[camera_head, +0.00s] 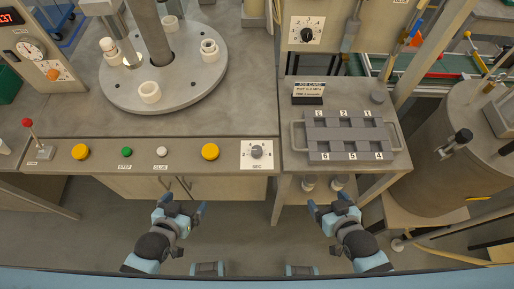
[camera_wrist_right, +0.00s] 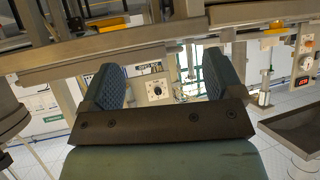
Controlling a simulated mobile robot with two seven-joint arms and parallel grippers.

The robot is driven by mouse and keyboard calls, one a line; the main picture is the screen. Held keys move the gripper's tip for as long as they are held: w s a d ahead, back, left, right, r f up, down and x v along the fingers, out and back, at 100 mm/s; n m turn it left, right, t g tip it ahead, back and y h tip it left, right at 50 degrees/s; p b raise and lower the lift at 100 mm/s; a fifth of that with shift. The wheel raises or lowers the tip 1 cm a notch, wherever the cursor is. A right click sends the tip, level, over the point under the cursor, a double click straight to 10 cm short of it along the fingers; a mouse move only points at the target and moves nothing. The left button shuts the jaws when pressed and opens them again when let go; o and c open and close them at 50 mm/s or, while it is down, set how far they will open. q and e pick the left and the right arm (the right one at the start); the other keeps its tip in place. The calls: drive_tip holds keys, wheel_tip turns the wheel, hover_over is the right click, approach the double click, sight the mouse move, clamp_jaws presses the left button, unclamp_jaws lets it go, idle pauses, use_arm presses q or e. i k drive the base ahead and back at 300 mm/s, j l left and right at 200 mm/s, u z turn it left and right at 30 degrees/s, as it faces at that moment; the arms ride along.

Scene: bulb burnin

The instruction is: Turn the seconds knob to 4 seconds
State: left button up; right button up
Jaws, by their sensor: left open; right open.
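The seconds knob (camera_head: 257,152) is a grey knob on a white dial plate marked SEC, at the right end of the bench's front panel in the head view. My left gripper (camera_head: 181,207) is open and empty, below and left of the knob, in front of the bench. My right gripper (camera_head: 334,206) is open and empty, below and right of the knob, in front of the small side table. In the right wrist view its two fingers (camera_wrist_right: 150,90) stand apart with nothing between them. Neither gripper touches the knob. The knob's exact setting is too small to read.
The front panel also has yellow buttons (camera_head: 210,152), a green STEP button (camera_head: 127,153) and a red-tipped lever (camera_head: 34,137). A round turntable (camera_head: 185,92) stands behind. A grey numbered tray (camera_head: 347,135) sits on the side table. A large drum (camera_head: 440,150) stands at right.

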sight(256, 152)
drive_tip(key=k+j+u, duration=0.15)
drive_tip(key=j, duration=0.25)
drive_tip(key=k+j+u, duration=0.15)
drive_tip(key=j, duration=0.2)
drive_tip(key=k+j+u, duration=0.15)
drive_tip(key=j, duration=0.3)
